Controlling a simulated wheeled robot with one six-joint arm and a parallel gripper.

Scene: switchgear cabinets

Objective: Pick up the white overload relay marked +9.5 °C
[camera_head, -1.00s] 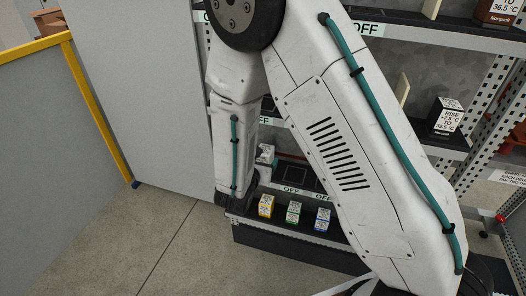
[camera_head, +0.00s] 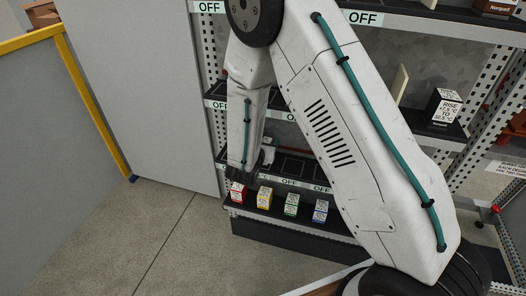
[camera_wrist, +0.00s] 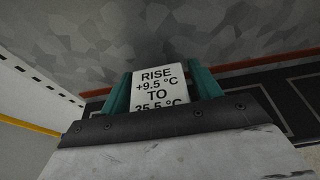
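The white overload relay (camera_wrist: 158,88) is upright in the wrist view and reads "RISE +9.5 °C TO 35.5 °C". Its lower part is hidden behind the dark bar of my gripper (camera_wrist: 160,88). The teal fingers stand close against its left and right sides, with no clear gap, so my gripper looks shut on it. In the head view my gripper (camera_head: 262,160) is small and partly hidden, over the left end of a lower shelf. A small pale shape (camera_head: 268,157) beside it looks like the relay.
A red block (camera_head: 237,193), a yellow block (camera_head: 264,198), a green block (camera_head: 291,205) and a blue block (camera_head: 320,210) stand on the bottom shelf. A grey panel (camera_head: 140,90) borders the left.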

